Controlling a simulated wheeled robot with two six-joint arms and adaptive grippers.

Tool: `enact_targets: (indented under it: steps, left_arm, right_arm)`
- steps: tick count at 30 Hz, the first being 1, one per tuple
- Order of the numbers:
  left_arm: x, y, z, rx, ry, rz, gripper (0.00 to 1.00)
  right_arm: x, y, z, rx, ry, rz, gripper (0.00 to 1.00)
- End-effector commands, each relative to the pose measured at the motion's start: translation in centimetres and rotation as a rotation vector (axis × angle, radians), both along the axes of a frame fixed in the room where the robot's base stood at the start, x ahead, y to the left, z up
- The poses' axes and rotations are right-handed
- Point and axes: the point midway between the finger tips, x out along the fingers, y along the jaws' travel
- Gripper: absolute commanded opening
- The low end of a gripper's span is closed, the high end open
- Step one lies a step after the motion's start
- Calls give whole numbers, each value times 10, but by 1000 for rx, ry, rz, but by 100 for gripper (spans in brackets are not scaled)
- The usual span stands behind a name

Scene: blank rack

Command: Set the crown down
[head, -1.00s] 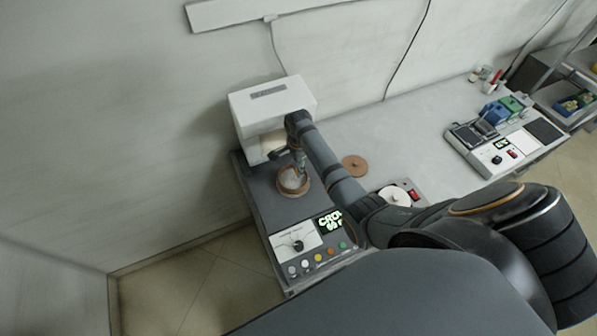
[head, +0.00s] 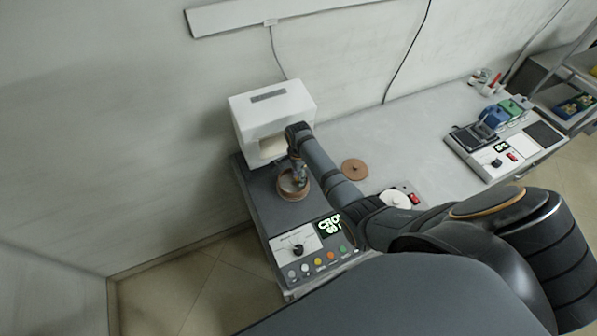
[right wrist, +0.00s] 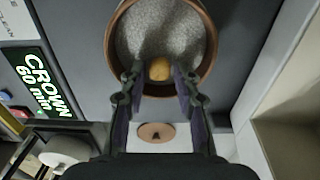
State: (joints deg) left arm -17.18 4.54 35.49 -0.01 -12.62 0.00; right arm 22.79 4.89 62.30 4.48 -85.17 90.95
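The crown (right wrist: 159,69) is a small rounded tan-gold piece in the right wrist view. It sits between the fingertips of my right gripper (right wrist: 159,74), which close in on both its sides. The gripper also shows in the head view (head: 299,176), pointing down into a round dish. The dish (right wrist: 208,60) has a copper-brown rim and grey granular filling; it also shows in the head view (head: 293,196). The crown is over or at the filling; I cannot tell whether it touches. My left gripper is not in view.
A white box-shaped unit (head: 273,112) stands behind the dish. A display (right wrist: 41,80) reads CROWN 60 min beside a knob and coloured buttons. A brown disc (head: 355,169) marked A lies on the grey bench (head: 400,140). A white round piece (head: 396,200) lies nearby.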

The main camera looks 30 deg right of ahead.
Motion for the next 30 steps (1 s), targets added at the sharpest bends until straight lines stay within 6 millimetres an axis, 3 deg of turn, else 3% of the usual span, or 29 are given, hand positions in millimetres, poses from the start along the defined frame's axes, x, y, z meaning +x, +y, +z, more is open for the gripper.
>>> enact_targets:
  steps: [15, 21, 30]
  left_arm:
    - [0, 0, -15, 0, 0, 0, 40]
    - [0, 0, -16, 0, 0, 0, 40]
    - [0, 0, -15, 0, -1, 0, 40]
  right_arm:
    - [2, 0, 105, 0, -4, 0, 31]
    - [1, 0, 120, 0, -1, 0, 31]
    - [1, 0, 120, 0, -1, 0, 31]
